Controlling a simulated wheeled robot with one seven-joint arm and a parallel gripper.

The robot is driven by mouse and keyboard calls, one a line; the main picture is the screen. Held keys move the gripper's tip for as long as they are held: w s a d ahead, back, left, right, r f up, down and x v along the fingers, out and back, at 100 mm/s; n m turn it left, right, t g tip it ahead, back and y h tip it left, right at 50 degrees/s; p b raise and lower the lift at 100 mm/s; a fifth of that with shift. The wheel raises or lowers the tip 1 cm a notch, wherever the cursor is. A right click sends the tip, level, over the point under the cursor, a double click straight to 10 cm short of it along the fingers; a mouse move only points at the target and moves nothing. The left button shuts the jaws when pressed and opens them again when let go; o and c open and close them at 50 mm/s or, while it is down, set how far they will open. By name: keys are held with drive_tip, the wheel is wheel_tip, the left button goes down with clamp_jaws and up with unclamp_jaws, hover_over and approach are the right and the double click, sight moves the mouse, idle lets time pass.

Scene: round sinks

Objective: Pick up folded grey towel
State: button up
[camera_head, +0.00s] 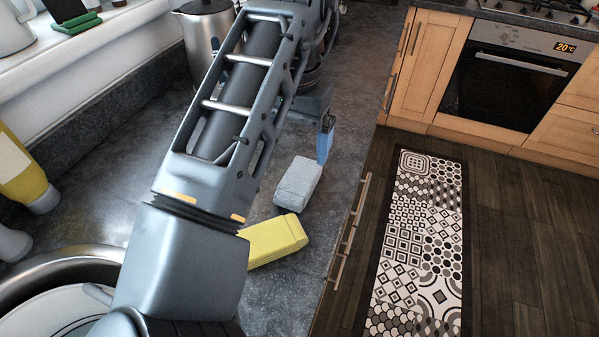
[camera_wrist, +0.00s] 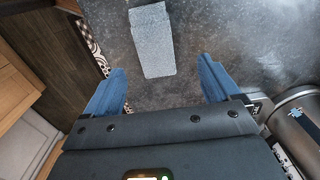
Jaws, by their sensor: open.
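The folded grey towel (camera_head: 298,184) lies on the dark countertop near its front edge in the head view. In the wrist view the towel (camera_wrist: 152,40) lies ahead of the gap between the fingers, at the top of the picture. My gripper (camera_wrist: 162,72) is open, with its two blue fingers wide apart and nothing between them. In the head view one blue fingertip (camera_head: 325,140) shows just beyond the towel's far right end. My arm hides the rest of the gripper there. I cannot tell the exact height of the fingers above the counter.
A yellow folded block (camera_head: 275,240) lies just nearer than the towel. A metal kettle (camera_head: 203,35) stands at the back left. A round sink (camera_head: 60,270) with plates and a yellow bottle (camera_head: 22,172) are at left. Cabinet handles (camera_head: 348,232) line the counter front.

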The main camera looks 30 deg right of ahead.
sight(299, 176)
drive_tip(key=shift+s+d+f+p, duration=0.1)
drive_tip(key=shift+s+f+p, duration=0.05)
drive_tip(key=shift+f, duration=1)
drive_tip(key=shift+s+d+f+p, duration=0.1)
drive_tip(key=shift+f+p, duration=0.05)
drive_tip(key=shift+f, duration=1.05)
drive_tip(key=shift+s+f+p, duration=0.15)
drive_tip(key=shift+f, duration=1)
drive_tip(key=c, duration=1.1)
drive_tip(key=shift+c, duration=0.2)
drive_tip(key=shift+r, duration=0.1)
drive_tip(key=shift+r, duration=0.45)
wheel_tip(299, 176, up, 3)
drive_tip(key=shift+w+f+b, duration=0.1)
drive_tip(key=shift+f+b, duration=0.1)
drive_tip(key=shift+b, duration=0.1)
drive_tip(key=s+d+r, duration=0.7)
drive_tip(key=s+d, duration=0.1)
drive_tip(key=shift+s+d+r+p, duration=0.15)
drive_tip(key=shift+r+p, duration=0.05)
drive_tip(key=shift+p, duration=0.1)
